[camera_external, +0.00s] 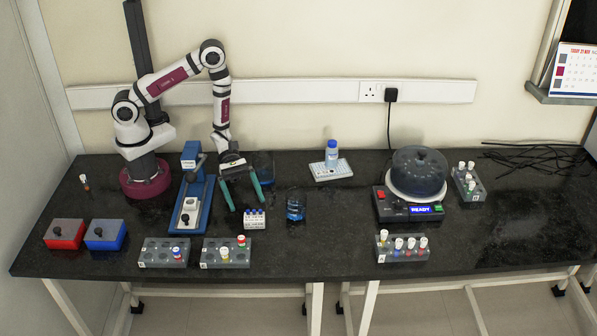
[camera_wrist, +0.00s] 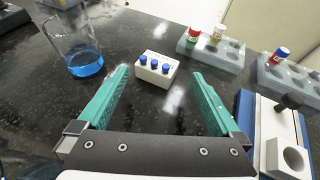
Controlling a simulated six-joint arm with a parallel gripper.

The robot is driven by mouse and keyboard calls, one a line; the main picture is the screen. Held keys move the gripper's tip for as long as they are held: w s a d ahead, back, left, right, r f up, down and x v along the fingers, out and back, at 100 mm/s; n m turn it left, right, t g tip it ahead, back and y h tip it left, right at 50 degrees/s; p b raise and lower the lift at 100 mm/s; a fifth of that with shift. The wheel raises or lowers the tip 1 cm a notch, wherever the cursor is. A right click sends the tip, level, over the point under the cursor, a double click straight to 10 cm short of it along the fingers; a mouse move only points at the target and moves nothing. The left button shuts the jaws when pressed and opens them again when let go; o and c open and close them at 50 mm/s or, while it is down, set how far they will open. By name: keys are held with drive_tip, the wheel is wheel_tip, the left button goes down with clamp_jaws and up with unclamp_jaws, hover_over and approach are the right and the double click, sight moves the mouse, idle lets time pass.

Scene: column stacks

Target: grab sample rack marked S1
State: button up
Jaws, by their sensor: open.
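Several grey racks stand on the bench: one at front left (camera_external: 150,262), one beside it (camera_external: 210,263), one at front right (camera_external: 390,258) and one at far right (camera_external: 470,195). Their small labels are too small to read, so I cannot tell which is S1. A small white rack (camera_external: 254,225) with blue-capped tubes stands near the middle; it also shows in the wrist view (camera_wrist: 154,76). My gripper (camera_external: 247,207) is open and empty, its teal fingers pointing down. In the wrist view, the white rack lies just ahead, between the fingertips (camera_wrist: 158,76).
A beaker of blue liquid (camera_external: 296,210) stands right of the white rack. A blue-based device (camera_external: 188,216) stands left of my gripper. A red box (camera_external: 65,234) and blue box (camera_external: 105,235) sit at left. A centrifuge (camera_external: 415,180) stands at right. The front-middle bench is clear.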

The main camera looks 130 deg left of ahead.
sight(251, 211)
drive_tip(key=x, duration=0.5)
drive_tip(key=shift+a+f, duration=0.1)
drive_tip(key=shift+f, duration=0.1)
drive_tip(key=c, duration=1.1)
